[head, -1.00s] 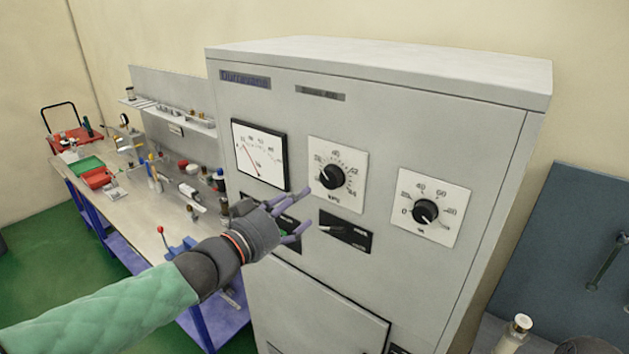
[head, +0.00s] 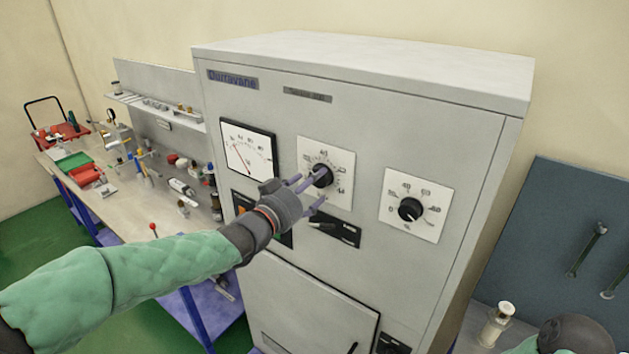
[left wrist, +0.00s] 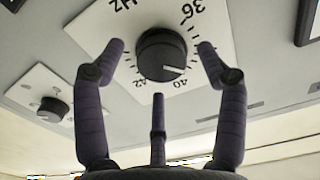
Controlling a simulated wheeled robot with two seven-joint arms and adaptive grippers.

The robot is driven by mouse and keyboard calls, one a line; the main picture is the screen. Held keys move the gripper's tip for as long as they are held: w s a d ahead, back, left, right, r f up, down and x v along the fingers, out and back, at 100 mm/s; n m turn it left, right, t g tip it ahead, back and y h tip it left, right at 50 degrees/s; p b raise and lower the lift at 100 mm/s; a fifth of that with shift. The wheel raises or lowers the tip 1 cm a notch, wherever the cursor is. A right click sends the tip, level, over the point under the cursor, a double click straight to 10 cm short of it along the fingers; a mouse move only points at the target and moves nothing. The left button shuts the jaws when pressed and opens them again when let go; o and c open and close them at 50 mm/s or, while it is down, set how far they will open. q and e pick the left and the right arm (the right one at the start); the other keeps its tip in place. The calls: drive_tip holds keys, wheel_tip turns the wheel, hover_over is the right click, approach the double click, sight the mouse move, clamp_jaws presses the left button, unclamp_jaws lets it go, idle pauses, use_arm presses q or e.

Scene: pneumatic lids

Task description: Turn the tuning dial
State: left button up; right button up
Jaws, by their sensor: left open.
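The tuning dial (head: 322,175) is a black round knob on a white square plate, in the middle of the cabinet's upper front. In the left wrist view the same knob (left wrist: 162,55) shows "Hz" and upside-down numbers, with its pale pointer line close to 40. My left gripper (head: 308,192) is open in front of the dial. In the left wrist view its two outer purple fingers (left wrist: 161,49) stand on either side of the knob with gaps to it, and a third finger is below. Whether any fingertip touches the plate cannot be told.
A second dial (head: 410,209) is to the right on the grey cabinet (head: 360,85). A needle meter (head: 247,149) is to the left, and a black switch plate (head: 336,229) below. A cluttered workbench (head: 130,205) stands left. A pale bottle (head: 497,322) is at lower right.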

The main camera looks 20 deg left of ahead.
use_arm(q)
drive_tip(key=shift+x, duration=0.8)
drive_tip(key=c, duration=1.1)
drive_tip(key=shift+d+f+n, duration=0.1)
drive_tip(key=shift+f+n, duration=0.05)
drive_tip(key=shift+n, duration=0.45)
drive_tip(key=shift+c, duration=0.2)
drive_tip(key=o, duration=1.1)
drive_tip(key=shift+f, duration=0.1)
drive_tip(key=shift+c, duration=0.2)
drive_tip(key=shift+o, duration=0.4)
drive_tip(key=shift+s, duration=0.15)
